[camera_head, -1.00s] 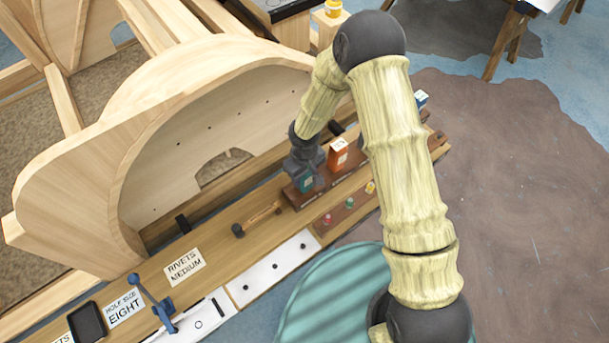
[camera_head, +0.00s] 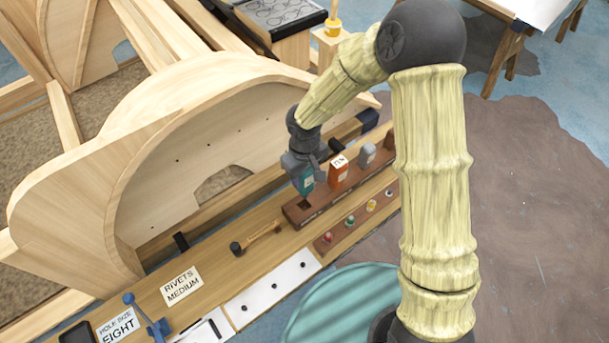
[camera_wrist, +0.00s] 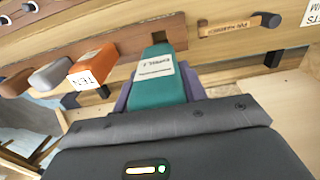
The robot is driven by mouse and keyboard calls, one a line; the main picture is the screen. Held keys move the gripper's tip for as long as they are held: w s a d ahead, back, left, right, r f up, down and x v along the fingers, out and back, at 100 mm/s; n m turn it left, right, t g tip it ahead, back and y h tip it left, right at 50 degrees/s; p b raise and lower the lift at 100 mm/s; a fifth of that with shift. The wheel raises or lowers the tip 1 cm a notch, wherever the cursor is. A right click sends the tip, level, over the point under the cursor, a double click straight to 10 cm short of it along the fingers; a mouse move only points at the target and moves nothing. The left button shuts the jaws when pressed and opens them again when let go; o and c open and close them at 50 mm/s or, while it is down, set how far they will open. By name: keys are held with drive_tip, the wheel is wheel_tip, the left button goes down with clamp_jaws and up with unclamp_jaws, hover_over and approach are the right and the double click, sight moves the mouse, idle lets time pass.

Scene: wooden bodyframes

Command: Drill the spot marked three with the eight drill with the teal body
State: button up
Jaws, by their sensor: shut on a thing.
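My gripper (camera_head: 303,166) is shut on the teal drill (camera_head: 305,184) and holds it just above the wooden drill rack (camera_head: 294,212). An empty square socket shows in the rack below it. In the wrist view the teal drill (camera_wrist: 160,86) sits between the jaws with a white label whose upside-down writing I cannot read surely. The upright wooden panel (camera_head: 165,185) to the left carries several small dark spots; their numbers are too small to read. A card (camera_head: 118,325) on the bench says HOLE SIZE EIGHT.
An orange drill (camera_head: 339,172), labelled TEN in the wrist view, and a grey drill (camera_head: 366,154) stand in the rack close right of mine. A wooden-handled tool (camera_head: 262,236), a RIVETS MEDIUM card (camera_head: 181,286) and a blue clamp-like tool (camera_head: 148,320) lie along the bench.

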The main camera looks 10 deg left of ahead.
idle(0.3)
drive_tip(key=shift+r+p, duration=2.4)
drive_tip(key=shift+r, duration=0.65)
